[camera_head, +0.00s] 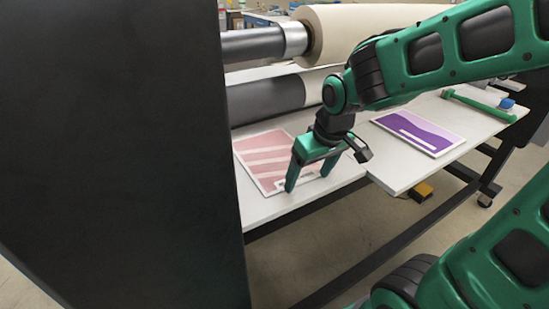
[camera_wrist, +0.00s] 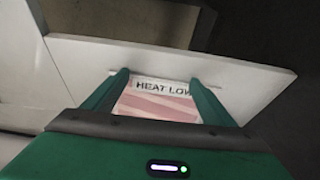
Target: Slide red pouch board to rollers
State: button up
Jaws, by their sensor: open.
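The red pouch board (camera_head: 263,157), pink with pale stripes, lies flat on the white feed table below the rollers in the head view. My gripper (camera_head: 312,185) is open, pointing down over the board's near right part, with its fingers apart. In the wrist view the board (camera_wrist: 155,105) shows between the two fingers, with a white label reading "HEAT LOW" along its edge. I cannot tell whether the fingertips touch the board or table. The dark lower roller (camera_head: 265,100) lies behind the board, below the large cream roll (camera_head: 365,32).
A purple board (camera_head: 418,132) lies on the right table section (camera_head: 395,178). A green bar-shaped tool (camera_head: 478,105) and a blue-capped item (camera_head: 507,104) lie further right. A tall dark panel (camera_head: 120,150) blocks the left. A yellow pedal (camera_head: 421,192) is on the floor.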

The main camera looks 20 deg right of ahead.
aim_at(281, 162)
jog(key=shift+w+a, duration=0.15)
jog(key=shift+w, duration=0.55)
jog(key=shift+w+a, duration=0.15)
jog(key=shift+w, duration=0.5)
jog(key=shift+s, duration=0.25)
dwell(0.6)
jog(key=shift+a, duration=0.2)
jog(key=shift+a, duration=0.25)
jog(key=shift+w+a, duration=0.25)
jog(key=shift+w, duration=1.05)
jog(key=shift+w+a, duration=0.3)
jog(key=shift+w, duration=0.95)
jog(key=shift+w+a, duration=0.25)
jog(key=shift+w, duration=1.05)
dwell(1.5)
